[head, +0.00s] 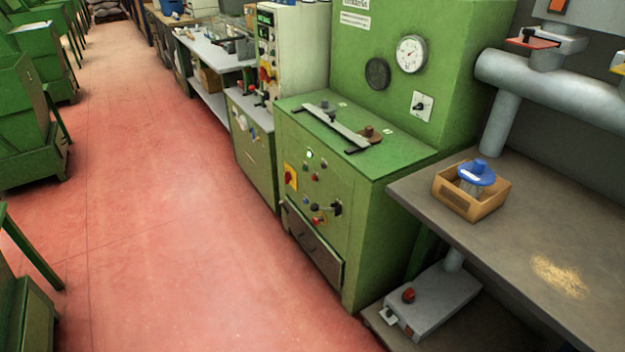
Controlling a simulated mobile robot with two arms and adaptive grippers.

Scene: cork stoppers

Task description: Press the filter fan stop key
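Several controls show in the head view, but no label readable here tells which one is the filter fan stop key. A red mushroom button (408,295) sits on a grey box (434,301) low under the workbench at the right. The green machine (347,215) has a front panel with small buttons, including a red button (312,177), a lit white lamp (310,154) and a red switch on a yellow plate (291,176). A black rotary switch (422,106) is on its upright back panel. Neither of my grippers is in view.
The workbench (530,230) at the right holds a wooden box (471,193) with a blue-topped item (476,173). A grey pipe (560,88) runs above it. Green machines (25,130) line the left. The red floor aisle (165,220) between is clear.

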